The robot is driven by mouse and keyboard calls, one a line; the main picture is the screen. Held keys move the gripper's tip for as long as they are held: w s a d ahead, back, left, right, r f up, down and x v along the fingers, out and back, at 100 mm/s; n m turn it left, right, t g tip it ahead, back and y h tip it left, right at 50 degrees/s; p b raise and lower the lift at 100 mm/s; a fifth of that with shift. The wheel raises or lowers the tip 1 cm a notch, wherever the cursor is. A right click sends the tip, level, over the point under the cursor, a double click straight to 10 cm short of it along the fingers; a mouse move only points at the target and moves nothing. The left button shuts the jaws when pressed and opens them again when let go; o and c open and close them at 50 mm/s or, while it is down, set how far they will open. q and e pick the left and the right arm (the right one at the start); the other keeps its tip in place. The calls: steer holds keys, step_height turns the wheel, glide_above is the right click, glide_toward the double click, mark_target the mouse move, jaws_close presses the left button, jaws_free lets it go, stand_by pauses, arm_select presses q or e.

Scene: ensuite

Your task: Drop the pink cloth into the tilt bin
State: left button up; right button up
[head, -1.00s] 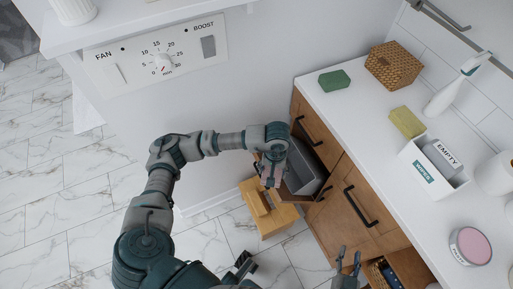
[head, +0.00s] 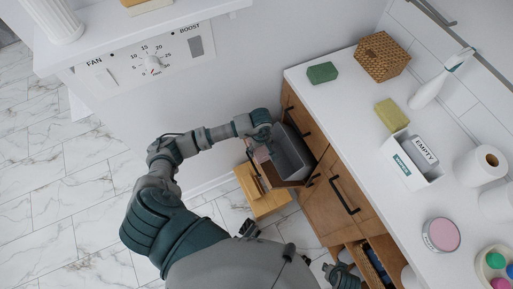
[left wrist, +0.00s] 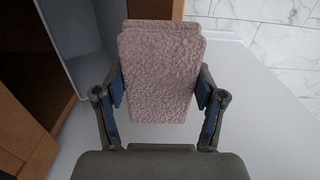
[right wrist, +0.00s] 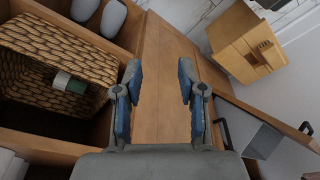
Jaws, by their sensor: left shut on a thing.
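The pink cloth (left wrist: 158,75) is a folded, rough-textured pad held between the fingers of my left gripper (left wrist: 160,92). In the head view, my left gripper (head: 262,146) is by the near left side of the tilt bin, with a bit of pink showing below it. The tilt bin (head: 291,153) is a grey liner behind a wooden front tilted out of the cabinet. Its liner shows at the upper left of the left wrist view (left wrist: 88,35), beside the cloth. My right gripper (right wrist: 158,82) is open and empty, near the open drawer.
A wooden step stool (head: 268,200) stands on the floor below the bin. An open drawer (right wrist: 75,150) holds a wicker basket (right wrist: 55,55). The counter (head: 355,115) carries a green sponge, a yellow sponge and other items. A wall panel stands left of the cabinet.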

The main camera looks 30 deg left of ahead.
arm_select(q)
steer(key=shift+w+d+f+b, duration=0.6)
steer(key=shift+w+d, duration=0.05)
steer(key=shift+w, duration=0.05)
steer(key=w+d+f+b, duration=0.2)
steer(key=w+f+b, duration=0.1)
steer(key=w+b, duration=0.1)
steer(key=shift+w+d, duration=0.3)
steer(key=shift+w, duration=0.25)
arm_select(e)
steer(key=w+a+r+t+y, duration=0.2)
steer(key=w+a+r+t, duration=0.2)
steer(key=w+r+t, duration=0.4)
steer(key=shift+w+a+r, duration=0.2)
steer(key=shift+w+r, duration=0.15)
steer(key=shift+w, duration=1.8)
arm_select(q)
steer(key=o, duration=1.2)
arm_select(e)
steer(key=shift+f, duration=0.1)
